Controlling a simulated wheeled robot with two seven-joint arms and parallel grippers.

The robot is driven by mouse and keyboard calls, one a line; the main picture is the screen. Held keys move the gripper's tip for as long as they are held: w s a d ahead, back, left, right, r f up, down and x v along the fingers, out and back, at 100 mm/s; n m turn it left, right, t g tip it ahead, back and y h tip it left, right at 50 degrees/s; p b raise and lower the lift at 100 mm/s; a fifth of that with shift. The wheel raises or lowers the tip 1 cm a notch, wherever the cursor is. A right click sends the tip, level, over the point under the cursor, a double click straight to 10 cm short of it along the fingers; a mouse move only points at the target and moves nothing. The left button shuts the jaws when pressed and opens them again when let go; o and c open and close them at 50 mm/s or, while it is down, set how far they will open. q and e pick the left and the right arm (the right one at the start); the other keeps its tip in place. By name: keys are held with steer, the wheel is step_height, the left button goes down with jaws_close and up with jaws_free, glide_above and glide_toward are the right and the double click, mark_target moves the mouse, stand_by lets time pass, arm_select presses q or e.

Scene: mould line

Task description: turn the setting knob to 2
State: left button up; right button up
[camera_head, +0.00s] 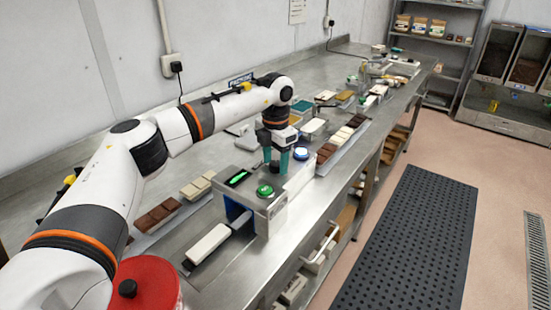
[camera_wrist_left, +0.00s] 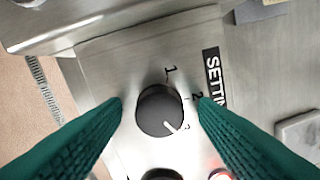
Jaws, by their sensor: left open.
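The setting knob (camera_wrist_left: 158,108) is round and black, on a brushed-metal panel beside a black SETTING label (camera_wrist_left: 213,75). Marks 1, 2 and 3 run around its label side, and its white pointer line points toward the 3. My left gripper (camera_wrist_left: 160,101) is open, with one teal finger on each side of the knob; I cannot tell whether either finger touches it. In the head view my left gripper (camera_head: 276,163) reaches down over the metal machine (camera_head: 277,213), and the knob is hidden there. My right gripper is not in view.
The machine has a green button (camera_head: 265,191) and a lit green display (camera_head: 238,177). A blue-rimmed button (camera_head: 301,153) is close behind the gripper. Chocolate moulds (camera_head: 157,215) and other items crowd the steel bench. A red lidded pot (camera_head: 150,280) stands at the near left.

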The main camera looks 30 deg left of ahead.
arm_select(q)
steer(key=shift+c, duration=0.2)
steer(key=c, duration=0.9)
steer(key=shift+c, duration=0.2)
steer(key=shift+r, duration=0.1)
steer(key=shift+n, duration=0.8)
steer(key=n+p, duration=0.1)
steer(key=n, duration=0.3)
steer(key=shift+r+p, duration=0.1)
steer(key=shift+p, duration=0.25)
steer(key=n+p, duration=0.1)
steer(key=n, duration=0.5)
